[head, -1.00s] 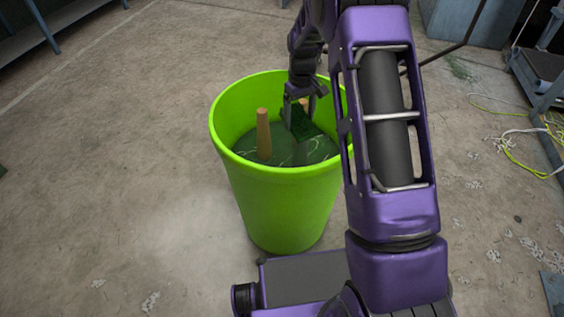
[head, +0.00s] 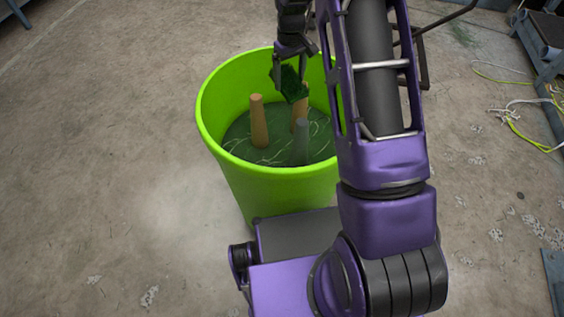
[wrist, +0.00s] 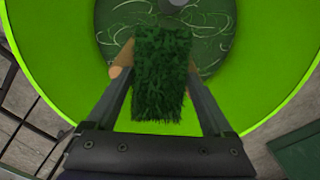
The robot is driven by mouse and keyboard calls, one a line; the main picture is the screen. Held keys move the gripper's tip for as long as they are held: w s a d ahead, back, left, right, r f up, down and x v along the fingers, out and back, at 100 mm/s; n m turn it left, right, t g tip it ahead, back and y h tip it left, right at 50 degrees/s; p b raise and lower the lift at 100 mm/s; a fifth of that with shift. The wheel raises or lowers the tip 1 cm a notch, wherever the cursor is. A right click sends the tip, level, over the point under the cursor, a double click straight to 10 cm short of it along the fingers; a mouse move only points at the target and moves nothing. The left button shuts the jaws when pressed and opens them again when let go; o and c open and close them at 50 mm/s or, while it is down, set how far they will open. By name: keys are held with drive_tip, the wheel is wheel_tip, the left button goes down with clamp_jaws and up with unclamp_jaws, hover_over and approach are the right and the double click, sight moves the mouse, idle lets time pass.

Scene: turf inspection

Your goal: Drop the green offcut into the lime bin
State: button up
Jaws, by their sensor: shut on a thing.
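The lime bin (head: 270,182) stands upright on the floor in front of my base. Its rim and inner wall fill much of the wrist view (wrist: 55,50). My gripper (head: 291,75) is over the bin's mouth and points down. It is shut on the green offcut (head: 292,84), a dark tufted piece of turf. In the wrist view the offcut (wrist: 162,75) lies between the two fingers, with the bin's inside below it. Part of the bin's right side is hidden behind my arm.
Inside the bin, a tan post (head: 259,122), a second tan post (head: 300,108) and a grey post (head: 302,142) stand up from a dark green bottom with pale strands. Cables (head: 515,115) lie on the floor at right. The floor at left is clear.

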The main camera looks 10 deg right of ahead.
wheel_tip(320, 180, down, 4)
drive_tip(key=shift+f+b, duration=0.1)
drive_tip(key=shift+b, duration=0.95)
drive_tip(key=o, duration=1.1)
drive_tip(key=shift+c, duration=0.2)
wheel_tip(320, 180, up, 18)
drive_tip(key=p, duration=0.2)
drive_tip(key=shift+f+p, duration=0.25)
drive_tip(key=shift+p, duration=0.05)
